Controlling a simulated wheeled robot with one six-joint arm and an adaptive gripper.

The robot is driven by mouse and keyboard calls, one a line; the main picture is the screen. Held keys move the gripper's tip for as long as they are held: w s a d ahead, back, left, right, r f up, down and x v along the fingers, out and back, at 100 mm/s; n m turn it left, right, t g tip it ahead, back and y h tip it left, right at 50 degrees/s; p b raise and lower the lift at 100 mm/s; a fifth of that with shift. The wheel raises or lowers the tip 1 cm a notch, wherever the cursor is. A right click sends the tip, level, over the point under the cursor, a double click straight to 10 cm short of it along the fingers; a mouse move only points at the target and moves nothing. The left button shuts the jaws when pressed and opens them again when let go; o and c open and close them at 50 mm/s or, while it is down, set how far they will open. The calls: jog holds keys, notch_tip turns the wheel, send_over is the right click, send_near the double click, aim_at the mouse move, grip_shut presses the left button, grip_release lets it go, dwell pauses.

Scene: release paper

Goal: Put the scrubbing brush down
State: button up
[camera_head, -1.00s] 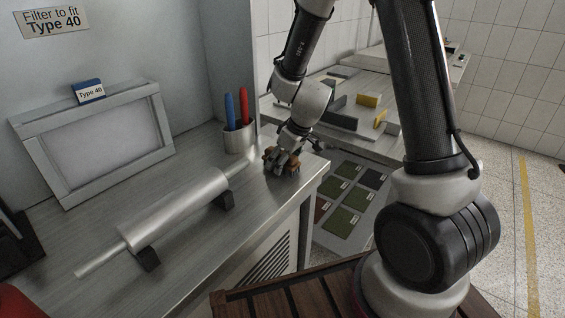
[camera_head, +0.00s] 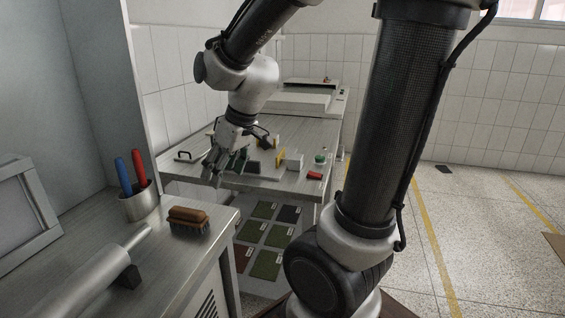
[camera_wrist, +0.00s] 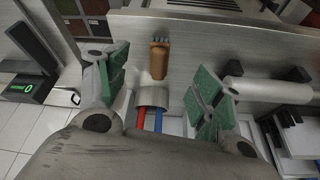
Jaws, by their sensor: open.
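The scrubbing brush (camera_head: 189,220), with a brown wooden back and dark bristles, rests bristles down on the metal counter (camera_head: 205,268) near its right edge. In the wrist view the brush (camera_wrist: 159,58) shows beyond the fingertips, apart from them. My gripper (camera_head: 228,165) is open and empty. In the head view it is up and to the right of the brush, in front of the farther table. In the wrist view its green finger pads (camera_wrist: 160,88) are spread wide.
A metal roller (camera_head: 85,280) lies at the front left. The farther table (camera_head: 270,177) holds several small items, including a red block (camera_head: 315,175). Green and dark sample squares (camera_head: 265,262) lie below.

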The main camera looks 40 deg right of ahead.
jog(key=s+d+r+m+h, duration=0.1)
jog(key=s+d+r+m, duration=0.1)
jog(key=s, duration=0.5)
jog(key=s+d+r+m+h, duration=0.1)
jog(key=s+d+r+m, duration=0.1)
jog(key=s+d, duration=0.3)
jog(key=s+r, duration=0.1)
jog(key=s, duration=0.1)
jog(key=shift+s+d+r, duration=0.3)
jog(key=shift+s, duration=0.1)
jog(key=shift+o, duration=0.5)
